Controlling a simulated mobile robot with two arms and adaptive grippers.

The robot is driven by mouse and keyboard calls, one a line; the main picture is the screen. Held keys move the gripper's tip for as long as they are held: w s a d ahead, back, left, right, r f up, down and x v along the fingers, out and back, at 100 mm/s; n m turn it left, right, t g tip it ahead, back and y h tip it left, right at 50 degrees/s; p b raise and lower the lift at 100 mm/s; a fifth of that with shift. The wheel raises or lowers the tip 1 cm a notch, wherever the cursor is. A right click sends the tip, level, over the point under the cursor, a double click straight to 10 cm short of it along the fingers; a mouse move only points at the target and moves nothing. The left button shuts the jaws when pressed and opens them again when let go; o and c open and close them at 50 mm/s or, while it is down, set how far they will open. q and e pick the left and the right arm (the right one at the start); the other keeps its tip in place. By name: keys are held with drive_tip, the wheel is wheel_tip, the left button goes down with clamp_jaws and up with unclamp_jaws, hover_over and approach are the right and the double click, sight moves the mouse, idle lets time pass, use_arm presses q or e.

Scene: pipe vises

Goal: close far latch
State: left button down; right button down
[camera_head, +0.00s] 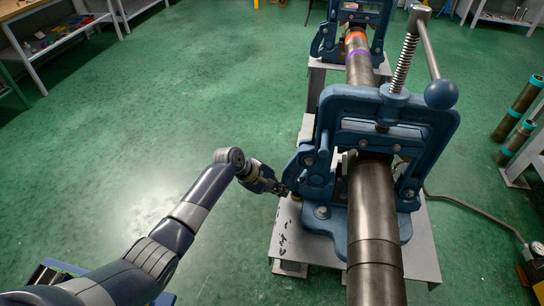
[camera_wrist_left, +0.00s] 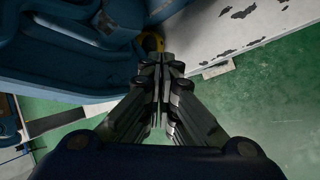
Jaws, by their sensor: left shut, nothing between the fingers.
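The near blue pipe vise (camera_head: 425,108) stands on a pale metal stand and is around a dark steel pipe (camera_head: 372,205). A second, far blue vise (camera_head: 329,38) is around the same pipe at the top of the head view. I cannot make out the latch of either vise clearly. My left gripper (camera_head: 284,191) is beside the lower left side of the near vise. In the left wrist view, the gripper (camera_wrist_left: 162,65) is shut and empty, its tips close to a small yellow part (camera_wrist_left: 152,40) by the blue casting (camera_wrist_left: 75,75). I cannot tell whether they touch. My right gripper is not visible.
The pale stand plate (camera_head: 287,240) extends under the near vise. A handle with a blue ball (camera_head: 441,95) sticks out above it. Pipes (camera_head: 515,120) stand at the right, with a hose (camera_head: 470,204) on the floor. Green floor (camera_head: 170,100) is open at the left.

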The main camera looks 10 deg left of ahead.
sight(294, 164)
use_arm(q)
drive_tip(key=w+a+r+n+g+p, duration=0.1)
drive_tip(key=w+a+r+n+g, duration=0.15)
drive_tip(key=a+r, duration=0.45)
drive_tip(key=w+a+r+n+g+p, duration=0.15)
drive_tip(key=a+r+n, duration=0.25)
drive_tip(key=r, duration=0.6)
drive_tip(key=d+r+b+x, duration=0.1)
drive_tip(key=b+x, duration=1)
drive_tip(key=x, duration=0.1)
drive_tip(key=shift+d+f+y+b, duration=0.3)
drive_tip(key=shift+d+f+b, duration=0.05)
drive_tip(key=shift+d, duration=0.1)
drive_tip(key=shift+s+d+f+h+p, duration=0.15)
drive_tip(key=shift+d+f+h+p, duration=0.35)
drive_tip(key=shift+p, duration=1.25)
